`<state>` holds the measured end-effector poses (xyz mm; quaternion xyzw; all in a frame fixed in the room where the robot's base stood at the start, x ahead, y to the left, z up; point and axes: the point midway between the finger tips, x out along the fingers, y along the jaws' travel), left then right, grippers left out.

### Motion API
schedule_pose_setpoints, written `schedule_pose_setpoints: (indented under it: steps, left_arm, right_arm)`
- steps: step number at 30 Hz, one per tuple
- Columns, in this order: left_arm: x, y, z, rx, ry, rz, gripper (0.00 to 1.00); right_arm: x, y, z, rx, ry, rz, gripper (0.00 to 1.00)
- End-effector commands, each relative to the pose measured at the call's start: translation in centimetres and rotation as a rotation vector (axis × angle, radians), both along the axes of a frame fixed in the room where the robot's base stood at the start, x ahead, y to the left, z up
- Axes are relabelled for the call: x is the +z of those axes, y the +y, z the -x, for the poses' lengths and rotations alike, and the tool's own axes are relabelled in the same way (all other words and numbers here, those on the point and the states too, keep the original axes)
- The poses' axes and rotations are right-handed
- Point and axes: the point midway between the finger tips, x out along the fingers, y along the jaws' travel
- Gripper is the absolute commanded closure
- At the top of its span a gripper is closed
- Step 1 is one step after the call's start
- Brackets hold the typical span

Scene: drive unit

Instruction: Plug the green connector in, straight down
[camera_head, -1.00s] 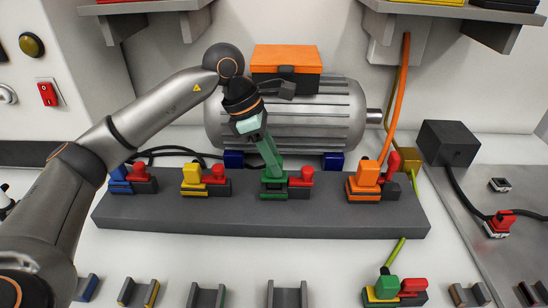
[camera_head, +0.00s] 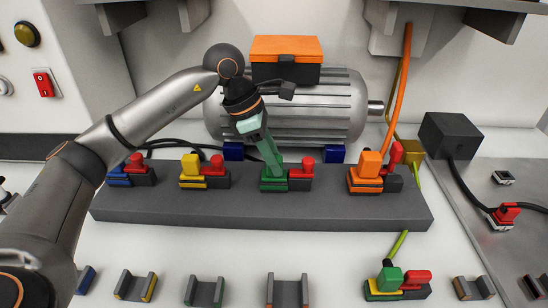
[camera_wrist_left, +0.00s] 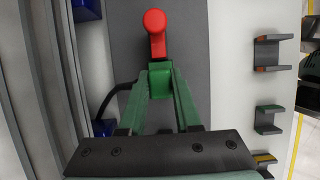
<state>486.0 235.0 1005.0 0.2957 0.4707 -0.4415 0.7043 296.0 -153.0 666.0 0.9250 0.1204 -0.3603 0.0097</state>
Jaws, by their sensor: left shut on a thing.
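My left gripper (camera_head: 272,163) reaches down from the left arm and is shut on the green connector (camera_head: 272,185), on top of the long grey block (camera_head: 260,212). The wrist view shows the green connector (camera_wrist_left: 160,84) between the two green fingers. A red lever (camera_head: 307,164) on a dark housing stands just to its right. The connector is at its place in the row, but the fingers hide its upper part and I cannot tell how fully it is seated. My right gripper is not in view.
Yellow (camera_head: 190,167), blue (camera_head: 117,177) and orange (camera_head: 370,165) connectors share the grey block. A green-and-yellow connector (camera_head: 390,280) with a cable stands at the front right. Several grey brackets (camera_head: 205,290) line the front. A motor (camera_head: 335,110) stands behind.

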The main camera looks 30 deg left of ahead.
Motion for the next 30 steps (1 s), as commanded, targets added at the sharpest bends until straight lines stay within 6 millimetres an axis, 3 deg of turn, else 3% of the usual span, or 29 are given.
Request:
schedule_pose_setpoints:
  steps: [7, 8, 16, 25, 30]
  left_arm:
    - [-0.5, 0.0, 0.0, 0.0, 0.003, -0.001, 1.0]
    - [-0.4, 0.0, 0.0, 0.0, 0.003, -0.001, 0.65]
    - [-0.3, 0.0, 0.0, -0.001, 0.003, -0.001, 0.35]
    - [-0.3, 0.0, 0.0, 0.0, 0.002, -0.001, 0.33]
    - [1.6, 0.7, 0.3, 0.002, -0.002, -0.001, 0.33]
  right_arm:
    - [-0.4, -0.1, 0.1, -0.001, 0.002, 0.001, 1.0]
    - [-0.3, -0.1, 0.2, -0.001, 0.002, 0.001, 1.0]
    - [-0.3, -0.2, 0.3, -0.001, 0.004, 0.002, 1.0]
    - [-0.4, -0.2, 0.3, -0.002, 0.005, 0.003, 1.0]
    - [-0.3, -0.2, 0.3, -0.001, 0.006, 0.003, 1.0]
